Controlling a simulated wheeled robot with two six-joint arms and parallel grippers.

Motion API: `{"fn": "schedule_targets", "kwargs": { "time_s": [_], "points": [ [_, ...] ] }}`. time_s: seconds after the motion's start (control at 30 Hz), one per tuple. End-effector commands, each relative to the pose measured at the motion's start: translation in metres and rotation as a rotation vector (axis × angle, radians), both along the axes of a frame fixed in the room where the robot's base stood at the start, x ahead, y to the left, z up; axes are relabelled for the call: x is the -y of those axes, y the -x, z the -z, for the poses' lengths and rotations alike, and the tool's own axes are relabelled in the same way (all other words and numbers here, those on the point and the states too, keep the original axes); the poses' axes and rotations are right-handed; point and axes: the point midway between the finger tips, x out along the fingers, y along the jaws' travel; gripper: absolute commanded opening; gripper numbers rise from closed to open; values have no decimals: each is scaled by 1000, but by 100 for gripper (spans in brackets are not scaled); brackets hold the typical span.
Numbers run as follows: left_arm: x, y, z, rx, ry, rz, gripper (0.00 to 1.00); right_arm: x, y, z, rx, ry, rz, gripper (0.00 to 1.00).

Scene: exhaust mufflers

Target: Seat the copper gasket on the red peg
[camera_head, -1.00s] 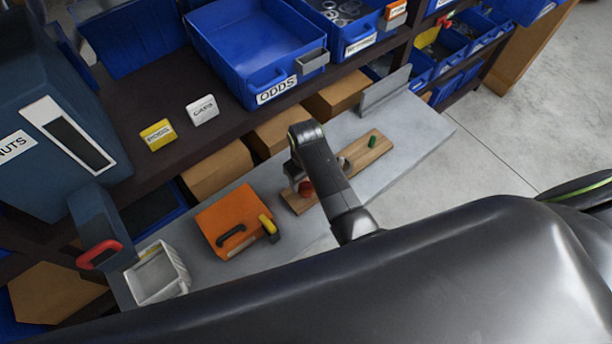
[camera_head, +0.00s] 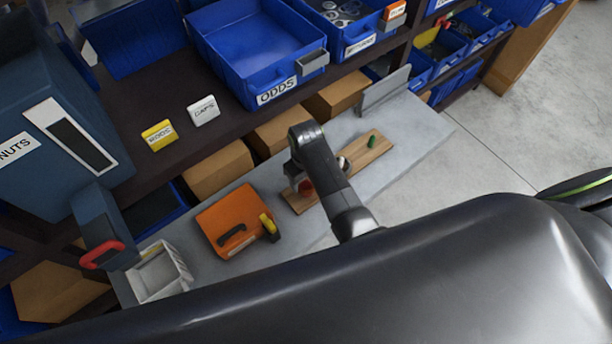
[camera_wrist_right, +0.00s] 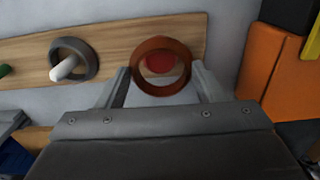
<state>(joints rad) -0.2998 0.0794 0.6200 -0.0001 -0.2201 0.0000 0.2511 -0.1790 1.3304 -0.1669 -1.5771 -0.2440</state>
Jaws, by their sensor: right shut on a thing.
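The copper gasket (camera_wrist_right: 138,68) is a reddish-brown ring held between the two fingers of my right gripper (camera_wrist_right: 161,70) in the right wrist view. The red peg (camera_wrist_right: 160,62) shows through the ring's hole, a little above its middle. I cannot tell whether the ring is around the peg or still above it. The peg stands at one end of a wooden board (camera_wrist_right: 110,44). In the head view my right gripper (camera_head: 297,176) is over the near-left end of the board (camera_head: 376,157), largely hiding the peg and gasket. My left gripper is not in view.
A grey ring (camera_wrist_right: 93,62) sits around a white peg (camera_wrist_right: 64,69) mid-board; a green peg (camera_head: 372,141) is at the far end. An orange box (camera_head: 232,220) and a white basket (camera_head: 160,272) stand left on the bench. Shelves with blue bins (camera_head: 262,50) rise behind.

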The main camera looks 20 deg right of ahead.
Motion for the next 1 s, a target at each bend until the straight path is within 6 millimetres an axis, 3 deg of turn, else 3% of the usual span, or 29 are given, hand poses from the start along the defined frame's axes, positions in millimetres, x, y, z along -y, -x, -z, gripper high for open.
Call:
{"fn": "schedule_targets", "kwargs": {
  "time_s": [0.37, 1.0],
  "points": [
    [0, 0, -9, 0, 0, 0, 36, 0, 0, -1, 0, 0, 0, 39],
    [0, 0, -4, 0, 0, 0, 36, 0, 0, 7, 0, 0, 0, 39]
  ]
}}
